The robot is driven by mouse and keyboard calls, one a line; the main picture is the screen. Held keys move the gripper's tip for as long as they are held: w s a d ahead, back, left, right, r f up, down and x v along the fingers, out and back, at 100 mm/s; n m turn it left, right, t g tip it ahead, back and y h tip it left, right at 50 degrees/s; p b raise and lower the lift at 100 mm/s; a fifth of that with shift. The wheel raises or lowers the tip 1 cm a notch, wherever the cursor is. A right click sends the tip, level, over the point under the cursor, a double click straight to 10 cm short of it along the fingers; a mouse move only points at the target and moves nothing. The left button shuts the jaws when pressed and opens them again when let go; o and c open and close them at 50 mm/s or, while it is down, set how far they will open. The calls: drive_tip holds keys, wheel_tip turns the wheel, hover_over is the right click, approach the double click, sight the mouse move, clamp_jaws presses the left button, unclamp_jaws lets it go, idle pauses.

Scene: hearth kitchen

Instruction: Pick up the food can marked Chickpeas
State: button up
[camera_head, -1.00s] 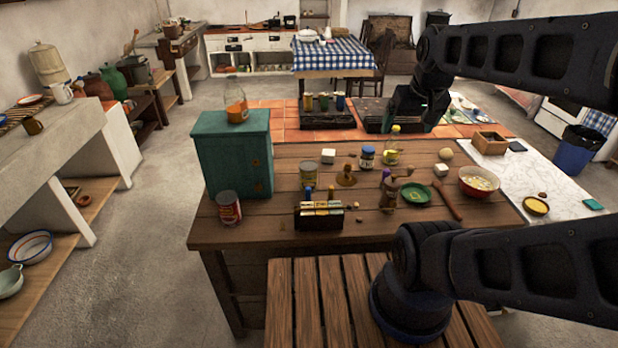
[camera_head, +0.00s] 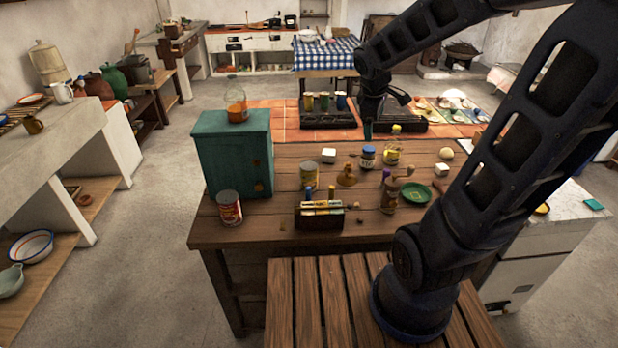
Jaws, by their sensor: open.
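Two food cans stand upright on the wooden table (camera_head: 270,235). One with a red label (camera_head: 229,208) is at the left front corner, in front of the teal cabinet. The other, with a yellowish label (camera_head: 309,175), stands right of the cabinet. The lettering on both is too small to read, so I cannot tell which is marked Chickpeas. My gripper (camera_head: 385,118) is open and empty, pointing down above the table's far side, behind the blue-labelled jar (camera_head: 368,157), well apart from both cans.
A teal cabinet (camera_head: 235,155) with a glass jar (camera_head: 237,108) on top stands at the table's left. A bottle with yellow contents (camera_head: 392,152), a green dish (camera_head: 415,193) and white blocks stand further right.

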drive_tip(key=w+a+f+n, duration=0.9)
drive_tip(key=n, duration=1)
hover_over(308, 166)
drive_tip(key=s, duration=0.3)
wheel_tip(308, 166, down, 11)
drive_tip(key=x, duration=0.5)
drive_tip(key=shift+w+a, duration=0.1)
drive_tip(key=shift+a, duration=0.3)
drive_tip(key=shift+w+a+x, duration=0.15)
drive_tip(key=shift+x, duration=0.9)
drive_tip(key=shift+w+a+x, duration=0.15)
drive_tip(key=shift+w+x, duration=0.05)
drive_tip(key=shift+x, duration=0.85)
drive_tip(key=shift+w+d+f, duration=0.15)
drive_tip(key=shift+w+f, duration=0.15)
drive_tip(key=shift+f, duration=0.35)
drive_tip(key=c, duration=1.5)
drive_tip(key=shift+r, duration=0.15)
